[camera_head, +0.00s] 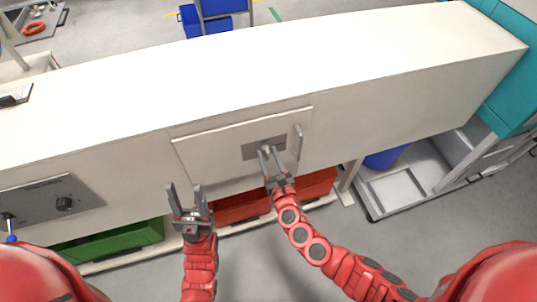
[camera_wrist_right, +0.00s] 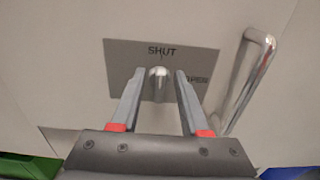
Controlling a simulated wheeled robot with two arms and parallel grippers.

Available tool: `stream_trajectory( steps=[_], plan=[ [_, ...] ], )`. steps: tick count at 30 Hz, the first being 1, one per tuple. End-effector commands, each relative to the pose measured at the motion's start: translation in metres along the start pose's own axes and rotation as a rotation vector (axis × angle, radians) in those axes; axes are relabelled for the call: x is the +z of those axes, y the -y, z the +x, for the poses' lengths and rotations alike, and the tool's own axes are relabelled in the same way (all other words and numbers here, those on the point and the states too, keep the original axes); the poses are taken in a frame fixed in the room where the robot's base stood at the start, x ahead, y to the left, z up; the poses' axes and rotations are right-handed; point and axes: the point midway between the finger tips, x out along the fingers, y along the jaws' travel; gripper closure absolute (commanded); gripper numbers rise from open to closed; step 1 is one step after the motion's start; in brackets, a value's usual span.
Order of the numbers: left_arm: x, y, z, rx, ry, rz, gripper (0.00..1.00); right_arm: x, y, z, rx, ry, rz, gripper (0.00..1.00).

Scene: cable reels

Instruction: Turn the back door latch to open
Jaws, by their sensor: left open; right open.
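The back door (camera_head: 215,145) is a pale panel in the front of the long cabinet. A grey plate (camera_head: 252,149) on it carries the latch. In the right wrist view the plate (camera_wrist_right: 120,58) reads SHUT at the top and OPEN at the right. The silver latch (camera_wrist_right: 158,84) is upright, its top under SHUT. My right gripper (camera_head: 268,152) is open at the plate; its fingers (camera_wrist_right: 158,88) stand on either side of the latch, with gaps visible. My left gripper (camera_head: 184,190) is open and empty, left of the door's lower part.
A silver handle (camera_head: 297,143) stands out right of the latch, close to my right gripper. A control panel (camera_head: 50,199) is at left. Green (camera_head: 110,243) and red (camera_head: 240,207) bins sit below the cabinet. A grey cart (camera_head: 410,178) stands right. The cabinet top is mostly clear.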

Motion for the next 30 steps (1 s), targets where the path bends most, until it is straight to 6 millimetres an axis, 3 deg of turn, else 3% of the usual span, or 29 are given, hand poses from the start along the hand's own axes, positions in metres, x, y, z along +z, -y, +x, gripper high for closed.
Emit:
stream_trajectory(
  steps=[6, 14, 30],
  plan=[
    [0.000, 0.000, 0.000, 0.000, 0.000, 0.000, 0.50, 0.000, 0.000, 0.000, 0.000, 0.000, 0.001, 0.55],
    [0.000, 0.000, 0.000, 0.000, 0.000, 0.000, 0.50, 0.000, 0.000, 0.000, 0.000, 0.000, 0.001, 1.00],
    [0.002, -0.001, -0.013, 0.000, 0.000, 0.000, 0.50, -0.003, 0.001, 0.000, -0.001, 0.002, 0.096, 1.00]
  ],
)
